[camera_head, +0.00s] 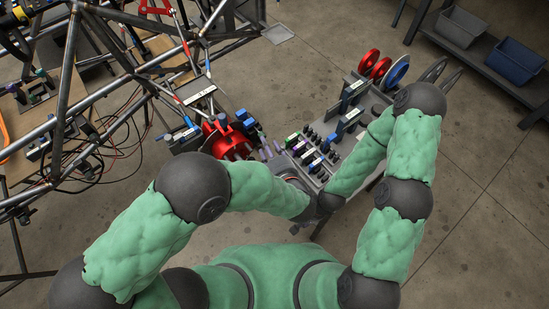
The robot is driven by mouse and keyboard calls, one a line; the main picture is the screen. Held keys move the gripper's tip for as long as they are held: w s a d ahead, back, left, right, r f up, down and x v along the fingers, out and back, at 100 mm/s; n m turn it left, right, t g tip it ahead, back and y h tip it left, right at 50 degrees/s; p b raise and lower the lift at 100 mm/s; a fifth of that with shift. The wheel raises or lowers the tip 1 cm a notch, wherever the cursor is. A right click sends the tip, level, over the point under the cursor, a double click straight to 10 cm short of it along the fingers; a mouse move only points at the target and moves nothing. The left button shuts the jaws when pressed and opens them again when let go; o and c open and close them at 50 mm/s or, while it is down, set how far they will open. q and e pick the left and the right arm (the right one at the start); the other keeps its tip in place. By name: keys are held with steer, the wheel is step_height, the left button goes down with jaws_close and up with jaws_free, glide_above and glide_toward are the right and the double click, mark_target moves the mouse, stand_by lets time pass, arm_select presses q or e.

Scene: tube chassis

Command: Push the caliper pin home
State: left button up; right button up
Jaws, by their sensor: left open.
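The red caliper (228,143) sits at the lower right corner of the tube chassis (135,75), left of the tool bench. The caliper pin is too small to make out. My left arm reaches across the lower middle, and its dark gripper end (318,208) is near the bench's front edge, apart from the caliper. The left gripper is open; its fingers are mostly hidden. My right arm folds down from the right toward the same spot. Its gripper is hidden behind the arms.
A grey bench (325,176) carries several small black, green, purple and blue parts. Red discs (369,62) and a blue disc (396,72) stand at its back. Bins (461,26) are on a shelf at the upper right. Loose cables (105,150) hang by the chassis. Floor at right is clear.

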arm_select(q)
steer(key=shift+v, duration=2.9)
